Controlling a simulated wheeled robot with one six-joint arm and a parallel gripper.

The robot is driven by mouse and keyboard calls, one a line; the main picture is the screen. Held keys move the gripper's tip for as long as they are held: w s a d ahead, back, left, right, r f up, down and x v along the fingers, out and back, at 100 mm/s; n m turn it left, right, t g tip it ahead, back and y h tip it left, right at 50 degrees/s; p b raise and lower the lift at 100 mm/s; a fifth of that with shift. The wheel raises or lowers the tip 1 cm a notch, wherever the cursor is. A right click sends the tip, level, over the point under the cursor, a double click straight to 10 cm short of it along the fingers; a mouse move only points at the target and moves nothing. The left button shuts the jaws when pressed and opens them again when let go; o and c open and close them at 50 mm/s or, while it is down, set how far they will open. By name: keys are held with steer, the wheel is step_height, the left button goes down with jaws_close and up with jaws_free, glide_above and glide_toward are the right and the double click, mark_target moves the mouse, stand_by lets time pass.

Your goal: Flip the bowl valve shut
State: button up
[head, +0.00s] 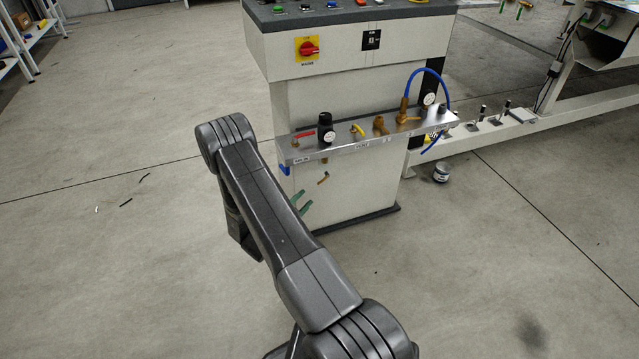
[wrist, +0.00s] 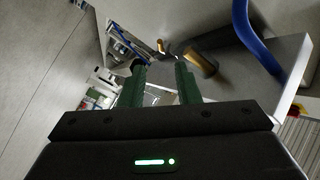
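A small brass fitting with a stubby lever (head: 323,179) hangs under the metal ledge on the console's front; it looks like the bowl valve, though no label on it is readable. In the wrist view a brass cylinder (wrist: 201,63) shows just beyond the right finger, with a smaller brass piece to its left. My gripper (head: 301,203) is below the ledge, to the lower left of the brass fitting. Its two green fingers, also in the wrist view (wrist: 160,68), stand apart with nothing held between them. Whether the lever is open or shut is not clear.
The ledge (head: 372,143) carries a red-handled valve (head: 304,134), a black regulator (head: 326,130), a yellow-handled valve (head: 358,129) and brass fittings. A blue hose (wrist: 256,40) runs close at right in the wrist view. A small can (head: 441,172) stands on the floor. The left floor is mostly clear.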

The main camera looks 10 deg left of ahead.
mark_target(320, 183)
steer(key=b+x, duration=0.1)
steer(key=x, duration=0.9)
steer(key=shift+w+d, duration=0.1)
steer(key=shift+w, duration=0.25)
jaws_close()
